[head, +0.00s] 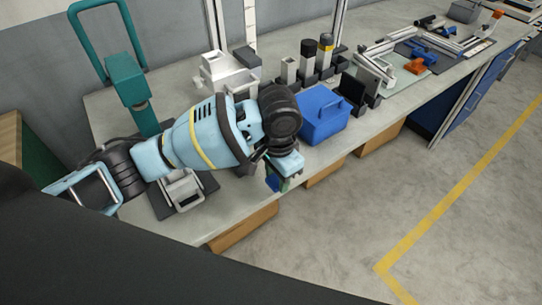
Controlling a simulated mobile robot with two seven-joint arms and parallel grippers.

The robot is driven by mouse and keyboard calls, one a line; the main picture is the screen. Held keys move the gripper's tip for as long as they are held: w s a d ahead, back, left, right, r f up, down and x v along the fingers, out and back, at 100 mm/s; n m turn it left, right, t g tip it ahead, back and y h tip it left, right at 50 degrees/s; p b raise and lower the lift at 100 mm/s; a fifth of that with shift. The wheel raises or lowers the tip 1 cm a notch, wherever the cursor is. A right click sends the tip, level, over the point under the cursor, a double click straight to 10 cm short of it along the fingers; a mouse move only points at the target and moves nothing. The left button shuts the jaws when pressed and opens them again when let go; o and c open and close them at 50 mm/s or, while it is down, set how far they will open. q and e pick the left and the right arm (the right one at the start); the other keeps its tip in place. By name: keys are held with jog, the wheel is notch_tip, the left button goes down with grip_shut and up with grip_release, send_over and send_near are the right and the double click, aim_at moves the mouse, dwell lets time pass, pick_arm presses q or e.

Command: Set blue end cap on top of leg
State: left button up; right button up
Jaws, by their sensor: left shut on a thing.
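My left arm reaches in from the left over the workbench, and its gripper (280,178) points down near the bench's front edge. The gripper is shut on a small blue piece (271,182), which looks like the blue end cap; the fingers and wrist hide most of it. I cannot tell which of these, if any, is the leg. My right gripper is not in view.
A teal press (127,80) rises at the left. Farther right lie a mat with blue and orange parts (416,66) and metal profiles. Floor is clear in front.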

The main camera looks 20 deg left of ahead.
pick_arm(q)
jog(key=shift+s+d+r, duration=0.1)
jog(key=shift+s+d, duration=0.2)
jog(key=shift+s, duration=0.3)
jog(key=shift+s+d+r, duration=0.1)
jog(key=shift+s+d, duration=0.2)
jog(key=shift+s, duration=0.3)
jog(key=shift+s+d, duration=0.3)
jog(key=shift+s, duration=0.3)
